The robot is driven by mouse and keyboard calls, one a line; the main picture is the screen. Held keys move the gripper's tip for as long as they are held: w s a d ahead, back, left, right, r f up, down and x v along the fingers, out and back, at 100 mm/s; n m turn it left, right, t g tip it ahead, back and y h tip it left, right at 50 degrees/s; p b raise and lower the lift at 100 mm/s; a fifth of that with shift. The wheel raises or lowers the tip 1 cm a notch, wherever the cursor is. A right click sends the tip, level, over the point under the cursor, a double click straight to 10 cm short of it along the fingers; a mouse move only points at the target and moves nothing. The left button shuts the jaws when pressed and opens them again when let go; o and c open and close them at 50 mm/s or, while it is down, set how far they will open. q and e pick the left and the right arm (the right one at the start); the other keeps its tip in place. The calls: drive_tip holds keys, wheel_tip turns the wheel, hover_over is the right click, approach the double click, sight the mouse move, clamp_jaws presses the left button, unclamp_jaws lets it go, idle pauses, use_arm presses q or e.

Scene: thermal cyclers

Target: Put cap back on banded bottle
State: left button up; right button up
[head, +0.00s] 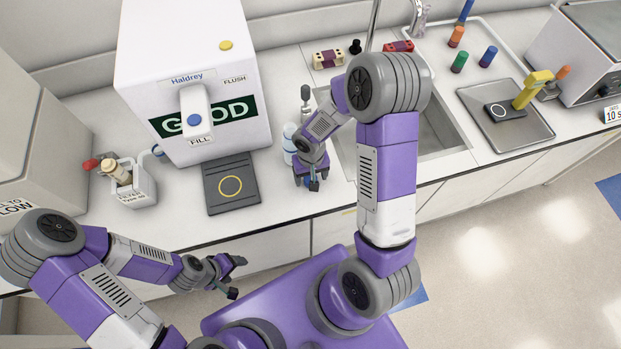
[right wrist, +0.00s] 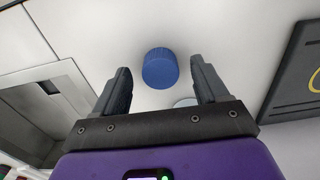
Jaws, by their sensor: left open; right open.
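A blue cap (right wrist: 160,69) lies on the white counter in the right wrist view, between the fingers of my right gripper (right wrist: 160,75), with a gap on each side. In the head view the right gripper (head: 309,184) points down near the counter's front edge, open, and mostly hides the cap. A pale bottle with bluish bands (head: 289,143) stands upright just behind and left of that gripper, partly covered by my arm. A pale disc (right wrist: 185,102), mostly hidden by the gripper, shows in the right wrist view. My left gripper (head: 238,277) is open and empty, in front of the counter.
A white dispenser (head: 190,70) stands left, with a dark pad (head: 231,184) before it. A sink (head: 440,130) lies right of the gripper. A white caddy (head: 131,187) stands far left. A tray (head: 525,135) with a yellow-handled tool is at right.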

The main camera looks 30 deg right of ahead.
drive_tip(key=shift+f, duration=0.15)
drive_tip(key=c, duration=1.1)
wheel_tip(320, 180, up, 10)
drive_tip(key=p, duration=0.1)
